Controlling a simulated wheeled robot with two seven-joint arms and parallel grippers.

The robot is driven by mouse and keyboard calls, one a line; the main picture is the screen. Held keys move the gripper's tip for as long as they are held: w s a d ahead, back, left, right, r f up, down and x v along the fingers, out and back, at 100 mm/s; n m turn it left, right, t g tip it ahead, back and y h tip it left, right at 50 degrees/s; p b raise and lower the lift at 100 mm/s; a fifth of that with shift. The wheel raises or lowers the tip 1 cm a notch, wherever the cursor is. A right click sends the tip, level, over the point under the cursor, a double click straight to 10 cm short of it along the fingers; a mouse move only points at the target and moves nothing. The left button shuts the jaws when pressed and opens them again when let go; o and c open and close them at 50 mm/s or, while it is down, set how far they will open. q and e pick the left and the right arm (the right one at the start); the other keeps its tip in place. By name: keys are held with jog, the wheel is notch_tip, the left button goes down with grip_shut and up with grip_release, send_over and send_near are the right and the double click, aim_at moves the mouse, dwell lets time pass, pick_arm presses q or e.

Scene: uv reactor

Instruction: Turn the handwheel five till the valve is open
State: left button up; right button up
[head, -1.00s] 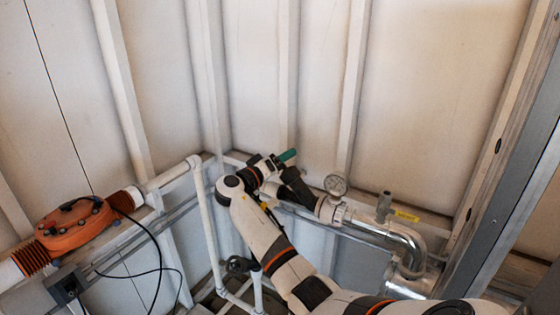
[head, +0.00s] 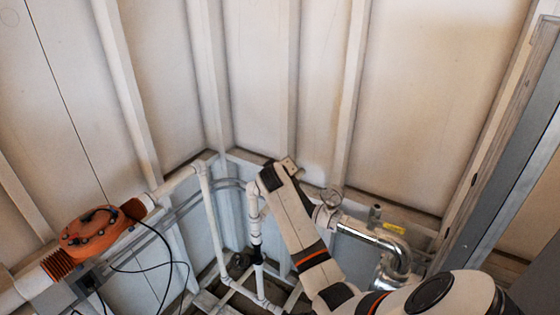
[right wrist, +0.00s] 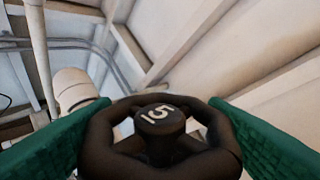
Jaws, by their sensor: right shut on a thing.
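The handwheel five (right wrist: 160,122) is black, with a white 5 on its hub, and fills the lower middle of the right wrist view. My right gripper (right wrist: 160,103) has its green fingers on both sides of the wheel's rim and is shut on it. The lower part of the wheel is cut off by the picture edge. In the head view my own right arm hides the wheel and the fingers. How far the valve is turned cannot be told. My left gripper is not in view.
White pipes (head: 209,215) run along the corner beside my right arm. An orange flanged housing (head: 95,232) with black cables is at the left. Walls close in behind.

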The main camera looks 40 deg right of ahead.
jog(key=shift+d+r+n+y, duration=0.15)
jog(key=shift+n+y, duration=0.35)
jog(key=shift+y, duration=0.6)
jog(key=n+y, duration=0.2)
jog(key=y, duration=0.2)
jog(key=shift+y, duration=0.4)
jog(key=shift+n+y, duration=0.5)
jog(key=shift+y, duration=0.5)
jog(key=shift+f+n+y, duration=0.2)
jog(key=shift+n+y, duration=0.2)
jog(key=shift+y, duration=0.5)
jog(key=shift+a+g+y+b, duration=0.2)
jog(key=shift+g+y+b, duration=0.1)
jog(key=shift+y+b, duration=0.2)
jog(key=n+g+y+b, duration=0.1)
jog(key=y+b, duration=0.2)
jog(key=b, duration=0.1)
jog(key=shift+a+f+n, duration=0.1)
jog(key=shift+f+n, duration=0.05)
jog(key=shift+n, duration=0.25)
jog(key=shift+n+g+y+b, duration=0.6)
jog(key=shift+y+b, duration=0.5)
jog(key=shift+b, duration=0.5)
